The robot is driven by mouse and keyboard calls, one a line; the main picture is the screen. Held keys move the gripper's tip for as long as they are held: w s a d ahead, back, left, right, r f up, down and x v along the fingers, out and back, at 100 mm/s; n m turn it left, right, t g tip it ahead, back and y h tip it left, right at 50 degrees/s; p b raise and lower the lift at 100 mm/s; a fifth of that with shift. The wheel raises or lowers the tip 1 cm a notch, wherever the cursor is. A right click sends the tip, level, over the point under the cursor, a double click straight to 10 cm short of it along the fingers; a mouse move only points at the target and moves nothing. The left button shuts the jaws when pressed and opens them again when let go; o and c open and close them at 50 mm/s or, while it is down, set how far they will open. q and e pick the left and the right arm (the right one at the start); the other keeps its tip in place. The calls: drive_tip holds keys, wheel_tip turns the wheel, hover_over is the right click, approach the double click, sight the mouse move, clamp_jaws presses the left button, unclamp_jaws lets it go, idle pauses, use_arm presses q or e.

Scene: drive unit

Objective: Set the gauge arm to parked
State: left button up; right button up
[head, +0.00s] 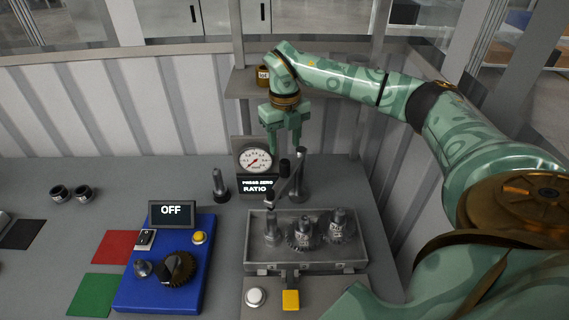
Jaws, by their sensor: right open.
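The gauge arm (288,187) is a dark link with a black upright handle (284,168), beside a grey post (299,188). It slants toward the gear tray from the post. Behind it stands a round white dial (255,159) with a red needle, above a display reading "PRESS ZERO RATIO" (256,186). My right gripper (284,152) is green, points down and is open, with its fingers above and close to the handle. I cannot tell whether they touch it. My left gripper is out of view.
A grey tray (258,267) holds several gears on shafts. In front are a white button (255,297) and a yellow button (290,300). A blue unit (194,290) with an "OFF" screen (171,211) stands left. Red (115,247) and green (94,295) mats lie beside it.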

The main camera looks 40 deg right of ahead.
sight(285, 161)
wheel_tip(285, 161, down, 9)
drive_tip(key=shift+r, duration=0.15)
clamp_jaws()
